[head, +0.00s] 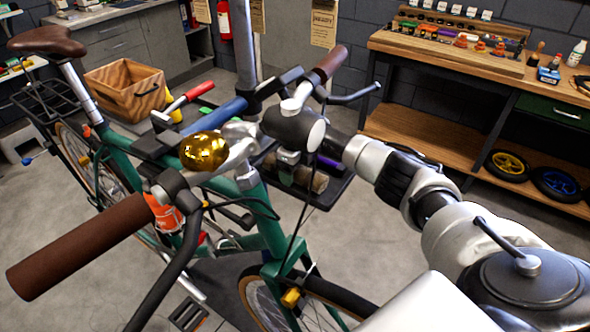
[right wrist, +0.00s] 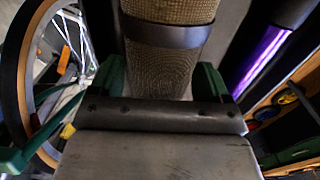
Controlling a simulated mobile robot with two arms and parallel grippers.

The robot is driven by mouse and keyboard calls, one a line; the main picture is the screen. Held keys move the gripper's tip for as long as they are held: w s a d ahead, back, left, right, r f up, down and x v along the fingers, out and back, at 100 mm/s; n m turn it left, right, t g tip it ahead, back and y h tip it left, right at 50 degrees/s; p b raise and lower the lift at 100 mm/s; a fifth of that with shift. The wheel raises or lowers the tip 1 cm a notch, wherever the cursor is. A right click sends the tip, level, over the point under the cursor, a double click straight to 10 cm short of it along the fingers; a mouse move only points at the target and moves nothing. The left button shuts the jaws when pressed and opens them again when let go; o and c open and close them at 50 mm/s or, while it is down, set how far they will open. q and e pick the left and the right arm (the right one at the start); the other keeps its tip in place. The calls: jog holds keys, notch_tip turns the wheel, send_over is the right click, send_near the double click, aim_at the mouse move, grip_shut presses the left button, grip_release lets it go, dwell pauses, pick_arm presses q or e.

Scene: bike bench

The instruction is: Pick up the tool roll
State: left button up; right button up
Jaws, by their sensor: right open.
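The tool roll is a tan woven roll with a dark strap; it fills the middle of the right wrist view (right wrist: 160,68). In the head view its end (head: 319,183) shows on a dark tray (head: 335,190) behind the handlebar. My right gripper (head: 290,175) reaches down over it, partly hidden by its own wrist. In the right wrist view its green fingers (right wrist: 158,82) are open, one at each side of the roll. Whether they touch it I cannot tell. My left gripper is not in view.
The green bike's handlebar, with brown grips (head: 85,245) and a gold bell (head: 204,151), stands close around my right arm. A purple tube (right wrist: 268,62) lies beside the roll. A wooden crate (head: 124,90) is at the back left. A workbench (head: 440,55) stands at the right.

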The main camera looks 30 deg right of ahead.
jog(key=shift+f, duration=0.25)
jog(key=shift+r, duration=0.1)
jog(key=c, duration=0.9)
